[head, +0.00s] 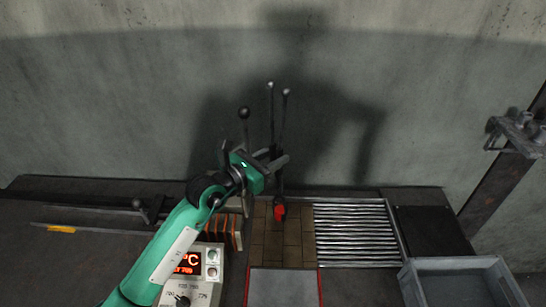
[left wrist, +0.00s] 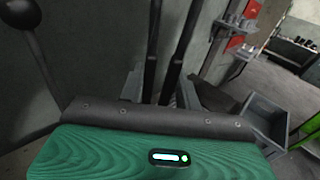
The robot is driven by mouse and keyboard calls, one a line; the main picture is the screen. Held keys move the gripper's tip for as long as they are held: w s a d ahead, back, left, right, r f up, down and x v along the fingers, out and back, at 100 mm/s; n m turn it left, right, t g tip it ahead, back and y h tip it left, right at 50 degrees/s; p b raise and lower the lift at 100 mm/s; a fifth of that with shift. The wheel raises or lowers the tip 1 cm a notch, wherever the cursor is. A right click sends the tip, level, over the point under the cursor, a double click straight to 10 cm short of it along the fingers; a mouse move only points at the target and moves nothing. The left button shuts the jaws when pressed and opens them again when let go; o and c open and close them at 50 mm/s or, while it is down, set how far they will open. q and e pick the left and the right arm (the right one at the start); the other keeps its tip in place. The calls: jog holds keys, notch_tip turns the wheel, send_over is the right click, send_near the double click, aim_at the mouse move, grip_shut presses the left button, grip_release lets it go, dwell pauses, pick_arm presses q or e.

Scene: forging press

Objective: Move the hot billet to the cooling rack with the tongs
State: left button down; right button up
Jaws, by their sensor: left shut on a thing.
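My left gripper (head: 274,158) is shut on the dark tongs (head: 283,122). The tongs stand nearly upright, with their two handle ends up and their jaws down. The tong handles also rise past the fingers in the left wrist view (left wrist: 153,50). A glowing red billet (head: 280,212) is at the lower end of the tongs, above or on the brown tiled surface (head: 265,250); I cannot tell whether it touches it. The cooling rack (head: 355,235), a row of bright metal bars, lies just right of the tiles and looks empty. My right gripper is not in view.
A lever with a black ball knob (head: 244,112) stands left of the tongs. A control box with a red display (head: 188,262) is at the front left. A grey bin (head: 462,270) stands right of the rack, near a dark plate (head: 432,228). A wall is behind.

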pick_arm(q)
jog(key=shift+r+p, duration=0.3)
jog(key=shift+r, duration=0.35)
